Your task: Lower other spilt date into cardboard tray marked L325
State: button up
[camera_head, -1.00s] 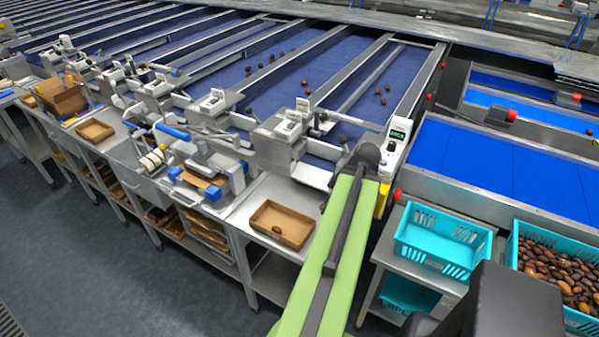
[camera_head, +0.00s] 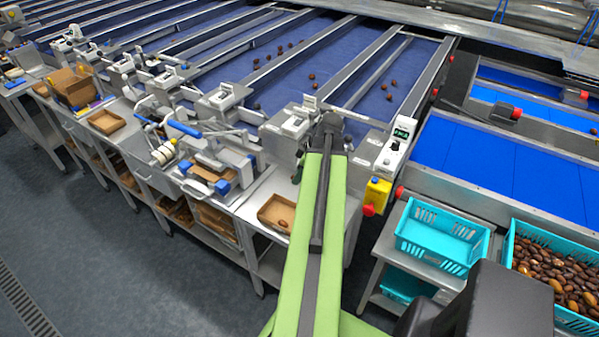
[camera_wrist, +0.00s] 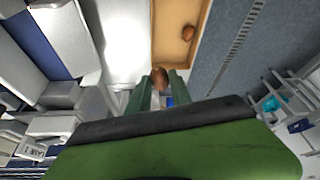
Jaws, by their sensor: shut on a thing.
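The cardboard tray (camera_head: 264,208) is open and shallow, on the steel bench left of my arm; no L325 mark is readable. One brown date (camera_head: 284,223) lies in its right part. In the wrist view the tray (camera_wrist: 160,45) is at top centre, with that date (camera_wrist: 187,33) inside. My gripper (camera_wrist: 160,88) is shut on another brown date (camera_wrist: 159,75), held between its fingertips. In that picture the held date is just below the tray's near edge, over bare bench. In the head view my arm mostly hides the gripper.
Another cardboard tray (camera_head: 106,122) stands further left along the bench. Metal sorting units (camera_head: 288,128) line the bench behind. A turquoise crate (camera_head: 440,238) and one filled with dates (camera_head: 560,260) are at right. Open floor (camera_head: 130,270) lies front left.

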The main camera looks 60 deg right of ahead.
notch_tip(320, 180, down, 8)
jog(key=b, duration=0.7)
jog(key=shift+f, duration=0.25)
jog(key=shift+r, duration=0.1)
jog(key=shift+w+a, duration=0.1)
jog(key=shift+w, duration=0.25)
jog(key=shift+f+b, duration=1.65)
jog(key=shift+b, duration=0.1)
jog(key=shift+f+b, duration=0.75)
